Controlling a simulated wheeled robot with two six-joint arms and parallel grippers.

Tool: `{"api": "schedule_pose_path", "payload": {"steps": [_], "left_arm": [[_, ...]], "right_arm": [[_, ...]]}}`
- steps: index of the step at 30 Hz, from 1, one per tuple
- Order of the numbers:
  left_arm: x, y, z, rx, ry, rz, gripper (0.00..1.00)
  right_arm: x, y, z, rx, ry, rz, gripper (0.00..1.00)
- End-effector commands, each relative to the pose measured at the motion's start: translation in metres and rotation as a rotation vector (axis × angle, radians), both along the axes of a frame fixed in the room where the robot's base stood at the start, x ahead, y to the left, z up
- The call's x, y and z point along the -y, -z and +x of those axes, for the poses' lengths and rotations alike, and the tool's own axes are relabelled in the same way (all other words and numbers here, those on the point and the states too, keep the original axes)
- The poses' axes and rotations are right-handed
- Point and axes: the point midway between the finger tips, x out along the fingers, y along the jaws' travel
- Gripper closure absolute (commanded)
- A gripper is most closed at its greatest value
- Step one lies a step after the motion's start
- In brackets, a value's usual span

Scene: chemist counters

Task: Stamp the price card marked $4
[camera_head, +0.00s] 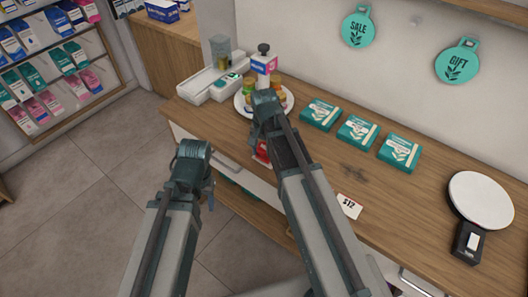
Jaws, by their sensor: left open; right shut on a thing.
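My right gripper (261,133) is largely hidden by its own wrist, above the front part of the counter. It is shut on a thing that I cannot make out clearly. A small red thing (262,151) shows just below it, partly covered by my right arm; I cannot tell whether it is the held thing. My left gripper (210,192) is open, low in front of the counter's front edge, mostly hidden by its wrist. A white price card marked $12 (349,206) lies near the front edge, right of my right arm. No card marked $4 shows.

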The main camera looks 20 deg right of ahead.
Motion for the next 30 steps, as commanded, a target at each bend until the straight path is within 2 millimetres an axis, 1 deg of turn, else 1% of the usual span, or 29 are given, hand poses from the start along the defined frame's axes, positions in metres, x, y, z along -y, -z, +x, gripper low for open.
{"api": "schedule_pose_path", "payload": {"steps": [30], "left_arm": [[0.000, 0.011, 0.000, 0.000, 0.000, 0.000, 0.50]], "right_arm": [[0.000, 0.011, 0.000, 0.000, 0.000, 0.000, 0.64]]}}
